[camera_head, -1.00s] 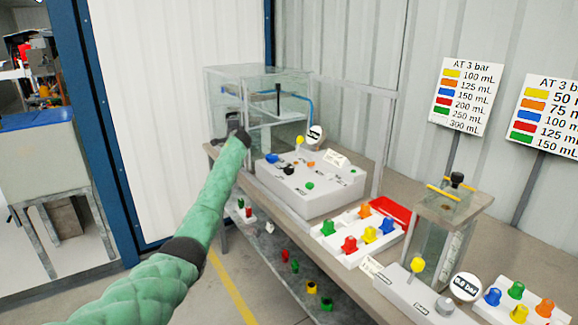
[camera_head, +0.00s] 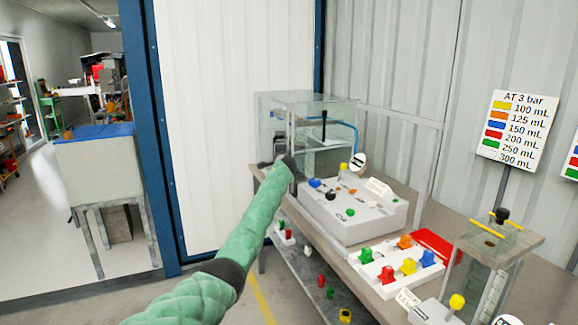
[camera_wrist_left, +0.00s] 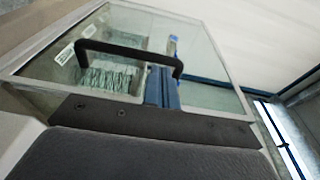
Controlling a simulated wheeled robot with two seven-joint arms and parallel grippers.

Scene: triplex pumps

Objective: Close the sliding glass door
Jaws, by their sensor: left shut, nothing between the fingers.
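The glass enclosure (camera_head: 300,118) stands at the far end of the bench in the head view. The wrist view shows its glass door panel (camera_wrist_left: 215,95) close up, with a black bar handle (camera_wrist_left: 125,52). My left gripper (camera_wrist_left: 161,72) is shut, its bluish fingers beside the handle near its right end. Whether they touch the handle is unclear. In the head view my left arm reaches the enclosure's front, and its dark wrist hides the fingers and part of the glass. How far the door stands open cannot be told. My right gripper is out of view.
On the bench, a white control box (camera_head: 352,212) with coloured knobs sits just right of my left wrist. Nearer are a tray of coloured knobs (camera_head: 385,272) and a clear tank (camera_head: 482,262). A lower shelf (camera_head: 312,272) holds small coloured parts. Floor lies open to the left.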

